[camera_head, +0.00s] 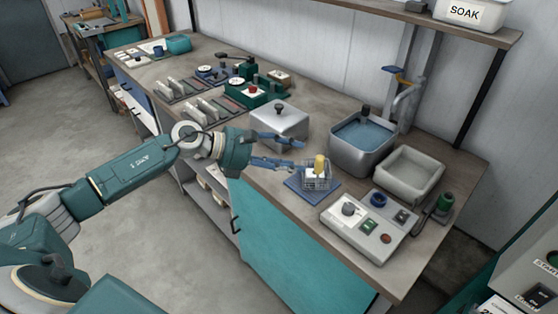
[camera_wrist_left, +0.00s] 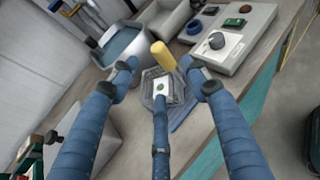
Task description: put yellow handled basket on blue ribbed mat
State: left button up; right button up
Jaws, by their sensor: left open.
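The yellow handled basket (camera_head: 317,179) is a small wire basket with an upright yellow handle and a white, green-marked item inside. It stands on the blue ribbed mat (camera_head: 297,186), near the front edge of the bench. In the left wrist view the basket (camera_wrist_left: 154,84) sits beyond and between my finger tips, and a strip of the mat (camera_wrist_left: 190,118) shows beside it. My left gripper (camera_head: 300,155) is open, just left of the basket, with its blue fingers apart and nothing visible between them. My right gripper is not in view.
A lidded metal box (camera_head: 279,124) stands close behind my left gripper. A water-filled basin (camera_head: 338,150) and an empty grey tray (camera_head: 408,177) are behind the basket. A control box (camera_head: 352,236) with knobs is at front right. Bare bench lies around the mat.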

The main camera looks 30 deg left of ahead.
pick_arm(q)
jog(key=shift+b+v, duration=0.5)
jog(key=shift+v, duration=1.45)
